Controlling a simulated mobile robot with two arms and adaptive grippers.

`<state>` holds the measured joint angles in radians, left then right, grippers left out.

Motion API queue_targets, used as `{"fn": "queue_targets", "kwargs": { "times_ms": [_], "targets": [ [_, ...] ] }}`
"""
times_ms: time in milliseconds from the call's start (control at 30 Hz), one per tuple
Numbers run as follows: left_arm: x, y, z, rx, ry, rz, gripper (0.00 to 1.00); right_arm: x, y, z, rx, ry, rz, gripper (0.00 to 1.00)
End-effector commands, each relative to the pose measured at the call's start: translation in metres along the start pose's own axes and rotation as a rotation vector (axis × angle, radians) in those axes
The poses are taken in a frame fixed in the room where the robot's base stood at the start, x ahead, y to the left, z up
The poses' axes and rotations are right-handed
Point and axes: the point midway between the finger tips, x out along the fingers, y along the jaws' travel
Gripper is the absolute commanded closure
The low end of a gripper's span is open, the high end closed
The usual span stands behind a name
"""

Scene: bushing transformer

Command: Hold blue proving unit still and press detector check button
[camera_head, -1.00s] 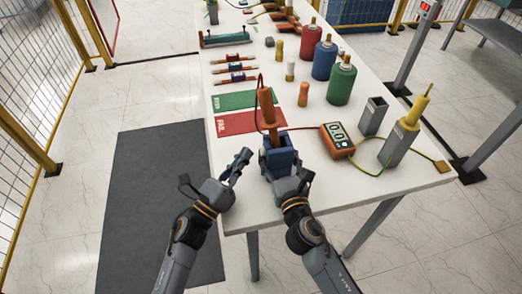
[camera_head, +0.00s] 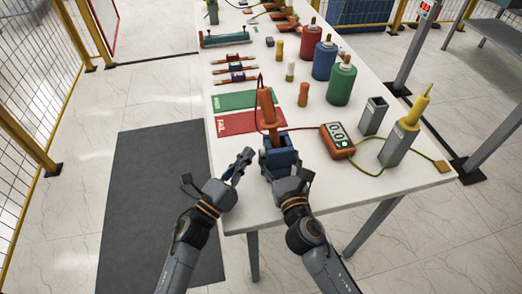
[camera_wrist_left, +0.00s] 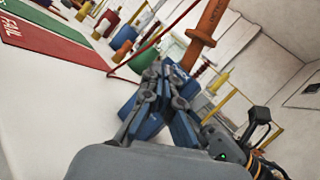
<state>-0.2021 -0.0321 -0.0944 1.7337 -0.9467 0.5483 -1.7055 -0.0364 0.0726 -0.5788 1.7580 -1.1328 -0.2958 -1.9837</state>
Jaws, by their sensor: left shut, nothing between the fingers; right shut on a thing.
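The blue proving unit (camera_head: 280,158) stands at the near edge of the white table, and it also shows in the left wrist view (camera_wrist_left: 186,130). The orange detector (camera_head: 267,108) stands upright in its top, with a red lead beside it; its shaft also shows in the left wrist view (camera_wrist_left: 208,25). My right gripper (camera_head: 284,172) is shut on the proving unit from the near side; its fingers are partly hidden. My left gripper (camera_head: 245,156) is shut and empty, just left of the proving unit. Its fingertips (camera_wrist_left: 158,85) look close to the unit. I cannot make out the check button.
Green and red PASS/FAIL mats (camera_head: 250,122) lie behind the unit. An orange meter (camera_head: 337,140) with leads lies to the right, near a grey holder with a yellow rod (camera_head: 402,140). Coloured bushings (camera_head: 341,82) stand farther back. The table's near left corner is clear.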

Motion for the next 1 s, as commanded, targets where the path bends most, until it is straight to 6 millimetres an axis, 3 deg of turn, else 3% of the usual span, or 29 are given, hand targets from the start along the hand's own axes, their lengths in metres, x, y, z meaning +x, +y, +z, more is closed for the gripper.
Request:
{"fn": "queue_targets", "kwargs": {
  "times_ms": [1000],
  "targets": [
    [0.0057, -0.0051, -0.0038, -0.001, 0.0, 0.0, 1.0, 0.0004, 0.0002, 0.0021, 0.0, -0.004, 0.001, 0.81]
  ]
}}
